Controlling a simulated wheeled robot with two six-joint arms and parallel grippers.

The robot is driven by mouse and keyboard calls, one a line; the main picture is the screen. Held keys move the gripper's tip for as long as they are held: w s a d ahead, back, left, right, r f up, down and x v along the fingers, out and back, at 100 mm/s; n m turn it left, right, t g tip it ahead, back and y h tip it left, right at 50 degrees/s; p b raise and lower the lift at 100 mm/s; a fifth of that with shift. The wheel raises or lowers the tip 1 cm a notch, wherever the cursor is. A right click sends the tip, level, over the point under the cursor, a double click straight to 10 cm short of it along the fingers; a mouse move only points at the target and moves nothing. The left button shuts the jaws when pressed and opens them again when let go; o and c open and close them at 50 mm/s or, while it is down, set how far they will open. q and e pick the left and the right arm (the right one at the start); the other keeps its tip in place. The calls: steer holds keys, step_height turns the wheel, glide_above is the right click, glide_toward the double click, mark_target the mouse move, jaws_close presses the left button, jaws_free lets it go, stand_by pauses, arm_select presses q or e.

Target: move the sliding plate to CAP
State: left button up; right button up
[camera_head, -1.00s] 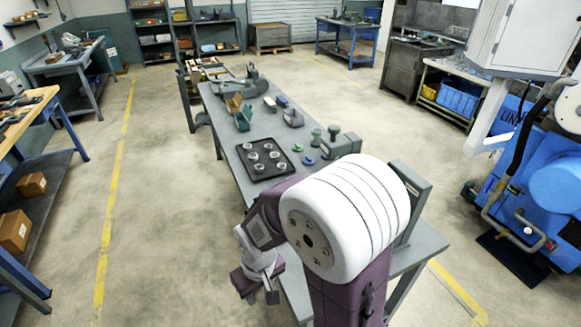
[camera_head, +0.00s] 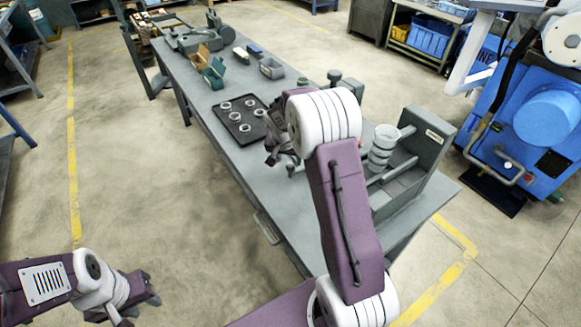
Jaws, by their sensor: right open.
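A grey fixture (camera_head: 425,150) with a small label stands on the right end of the bench; the label is too small to read. A stack of pale rings (camera_head: 382,150) stands at its left side. I cannot make out the sliding plate or a CAP mark; my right arm hides part of the fixture. My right gripper (camera_head: 283,152) is open above the bench, left of the fixture and beside the black tray. My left gripper (camera_head: 140,300) is low at the left, off the bench and apart from everything; its finger gap is unclear.
The black tray (camera_head: 238,128) holds several metal rings. A blue machine (camera_head: 535,125) stands at the right. The floor left of the bench is clear.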

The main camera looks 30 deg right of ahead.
mark_target(291, 164)
steer(key=x, duration=0.6)
steer(key=shift+d+f+p, duration=0.2)
steer(key=shift+p, duration=0.1)
steer(key=shift+w+f, duration=0.2)
steer(key=shift+f, duration=0.15)
jaws_close()
stand_by(0.7)
